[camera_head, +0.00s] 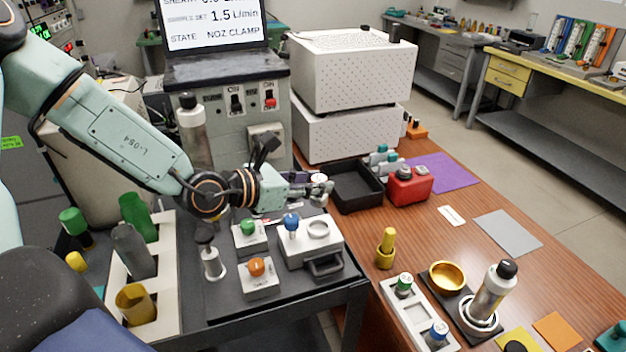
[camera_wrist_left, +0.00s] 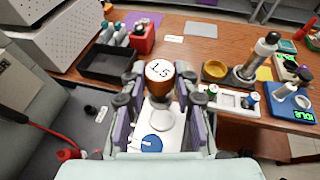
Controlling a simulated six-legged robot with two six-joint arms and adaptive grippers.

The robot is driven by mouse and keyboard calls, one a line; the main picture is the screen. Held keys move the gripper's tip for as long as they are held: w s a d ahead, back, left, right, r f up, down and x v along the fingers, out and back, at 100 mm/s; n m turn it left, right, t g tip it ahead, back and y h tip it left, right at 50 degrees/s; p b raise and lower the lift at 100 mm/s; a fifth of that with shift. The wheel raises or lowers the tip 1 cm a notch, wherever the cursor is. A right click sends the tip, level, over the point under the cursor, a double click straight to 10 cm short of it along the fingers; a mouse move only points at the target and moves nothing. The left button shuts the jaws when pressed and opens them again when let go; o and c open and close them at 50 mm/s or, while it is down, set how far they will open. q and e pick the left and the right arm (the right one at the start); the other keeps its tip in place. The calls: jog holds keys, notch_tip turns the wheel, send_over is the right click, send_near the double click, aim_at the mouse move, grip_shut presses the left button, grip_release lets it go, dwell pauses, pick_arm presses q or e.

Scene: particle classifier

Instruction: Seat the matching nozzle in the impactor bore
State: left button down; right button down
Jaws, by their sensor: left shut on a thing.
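My left gripper (camera_head: 318,188) is shut on a nozzle (camera_wrist_left: 160,76) with a white top marked 1.5 and a brown-orange body. It holds the nozzle upright in the wrist view, above the impactor block (camera_head: 299,255). The round bore (camera_head: 318,228) at the block's right end looks empty; in the wrist view its pale ring (camera_wrist_left: 163,120) shows just below the nozzle. A blue knob (camera_head: 291,222) stands on the block to the left of the bore, and a dark handle (camera_head: 325,266) is at the front. The screen (camera_head: 213,20) reads 1.5 L/min and NOZ CLAMP.
White blocks with a green knob (camera_head: 248,226) and an orange knob (camera_head: 257,267) stand left of the impactor. A silver-grey post (camera_head: 211,262) stands farther left. A black tray (camera_head: 356,188) and red container (camera_head: 409,186) lie behind right. The wooden bench (camera_head: 440,245) has free room.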

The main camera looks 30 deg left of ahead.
aim_at(312, 205)
pick_arm(q)
notch_tip(312, 205, down, 3)
jog(key=shift+d+r+b, duration=0.1)
jog(key=shift+r+b, duration=0.1)
jog(key=shift+b, duration=0.7)
notch_tip(312, 205, down, 3)
jog(key=shift+r+b, duration=0.2)
jog(key=shift+b, duration=0.9)
jog(key=shift+f, duration=0.15)
jog(key=shift+f+b, duration=0.9)
jog(key=shift+f, duration=0.4)
dwell(0.4)
jog(key=c, duration=1.2)
grip_release()
jog(key=shift+o, duration=1.3)
jog(key=shift+r, duration=5.05)
